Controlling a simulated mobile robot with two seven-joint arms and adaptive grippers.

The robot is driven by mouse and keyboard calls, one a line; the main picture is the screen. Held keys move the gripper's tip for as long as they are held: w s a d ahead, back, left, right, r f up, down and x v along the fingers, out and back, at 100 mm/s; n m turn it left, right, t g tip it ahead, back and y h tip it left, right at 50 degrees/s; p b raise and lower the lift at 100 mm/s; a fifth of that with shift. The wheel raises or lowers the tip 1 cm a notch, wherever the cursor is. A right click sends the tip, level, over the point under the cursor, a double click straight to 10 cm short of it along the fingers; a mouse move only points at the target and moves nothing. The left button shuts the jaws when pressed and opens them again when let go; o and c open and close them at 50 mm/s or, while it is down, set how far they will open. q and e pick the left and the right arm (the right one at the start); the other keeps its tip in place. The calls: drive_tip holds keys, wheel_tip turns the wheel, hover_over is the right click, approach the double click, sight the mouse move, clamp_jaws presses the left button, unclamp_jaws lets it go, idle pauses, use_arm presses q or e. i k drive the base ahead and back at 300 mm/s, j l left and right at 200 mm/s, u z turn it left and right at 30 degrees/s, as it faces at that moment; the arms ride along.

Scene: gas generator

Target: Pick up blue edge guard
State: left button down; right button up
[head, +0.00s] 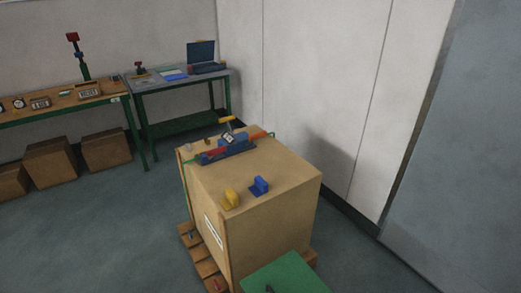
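The blue edge guard (259,187) is a small blue block-like piece on top of the large cardboard box (285,180), toward the front middle of its lid. A yellow piece of similar shape (231,197) sits just to its left, a little apart. Neither of my grippers shows in the head view, and nothing is seen touching the blue edge guard.
The box stands on a wooden pallet (205,268). A blue tool with red and yellow parts (227,152) lies at the lid's back. A green flat surface (288,273) is in front. Two benches (60,105) (185,85) line the back wall.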

sight(260, 187)
drive_tip(key=i+j, duration=0.15)
drive_tip(key=j, duration=0.2)
drive_tip(key=i+j, duration=0.2)
drive_tip(key=j, duration=0.2)
drive_tip(key=i+j, duration=0.15)
drive_tip(key=j, duration=0.2)
drive_tip(key=i+j+z, duration=0.15)
drive_tip(key=j+z, duration=0.25)
drive_tip(key=i+j+z, duration=0.1)
drive_tip(key=j+z, duration=0.25)
